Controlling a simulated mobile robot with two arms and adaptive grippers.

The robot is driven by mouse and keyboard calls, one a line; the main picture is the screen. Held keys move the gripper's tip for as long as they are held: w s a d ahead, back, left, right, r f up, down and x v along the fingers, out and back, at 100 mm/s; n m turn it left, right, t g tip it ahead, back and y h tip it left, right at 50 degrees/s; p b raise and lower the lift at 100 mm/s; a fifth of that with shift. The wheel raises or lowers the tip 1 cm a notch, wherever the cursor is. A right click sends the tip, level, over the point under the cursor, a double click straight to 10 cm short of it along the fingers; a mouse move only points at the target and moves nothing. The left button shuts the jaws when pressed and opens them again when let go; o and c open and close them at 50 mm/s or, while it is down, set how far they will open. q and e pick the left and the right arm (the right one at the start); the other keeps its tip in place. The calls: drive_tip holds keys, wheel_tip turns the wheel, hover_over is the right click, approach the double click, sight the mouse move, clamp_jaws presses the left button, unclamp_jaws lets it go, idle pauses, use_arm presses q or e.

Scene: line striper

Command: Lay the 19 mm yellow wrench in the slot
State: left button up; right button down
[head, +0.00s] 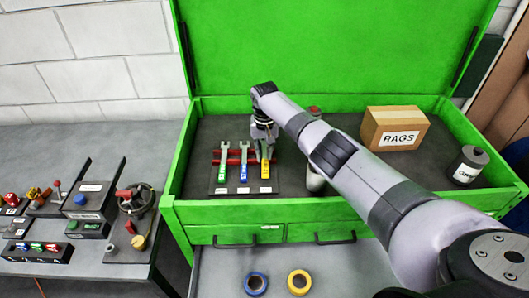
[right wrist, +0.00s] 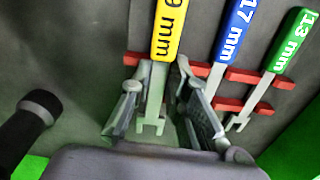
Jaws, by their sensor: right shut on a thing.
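The yellow wrench (head: 265,171), marked with a 9 in the right wrist view (right wrist: 168,30), is at the right end of the wrench rack (head: 222,187) in the green toolbox. My right gripper (head: 264,148) is shut on its grey shaft, with a finger on each side in the right wrist view (right wrist: 170,68). The wrench lines up with its neighbours across the red slotted bars (right wrist: 206,67). I cannot tell whether it rests in the slot or sits just above it. The blue 17 mm wrench (head: 244,171) and green 13 mm wrench (head: 223,172) lie beside it. My left gripper is out of view.
The green toolbox (head: 185,150) stands open. A RAGS box (head: 395,128) and a grey can (head: 468,165) are inside at right. Blue tape (head: 255,283) and yellow tape (head: 299,282) lie in front. A side bench (head: 30,268) at left holds several fittings.

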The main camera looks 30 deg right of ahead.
use_arm(q)
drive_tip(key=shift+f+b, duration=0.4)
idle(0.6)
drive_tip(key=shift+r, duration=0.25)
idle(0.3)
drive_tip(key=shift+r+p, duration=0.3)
drive_tip(key=shift+p, duration=0.25)
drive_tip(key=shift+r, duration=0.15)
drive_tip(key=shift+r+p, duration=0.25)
drive_tip(key=shift+p, duration=0.15)
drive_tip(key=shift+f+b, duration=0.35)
idle(2.0)
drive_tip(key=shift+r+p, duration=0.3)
drive_tip(key=shift+p, duration=0.05)
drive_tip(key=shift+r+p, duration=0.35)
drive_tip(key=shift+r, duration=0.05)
idle(0.3)
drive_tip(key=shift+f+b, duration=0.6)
idle(1.4)
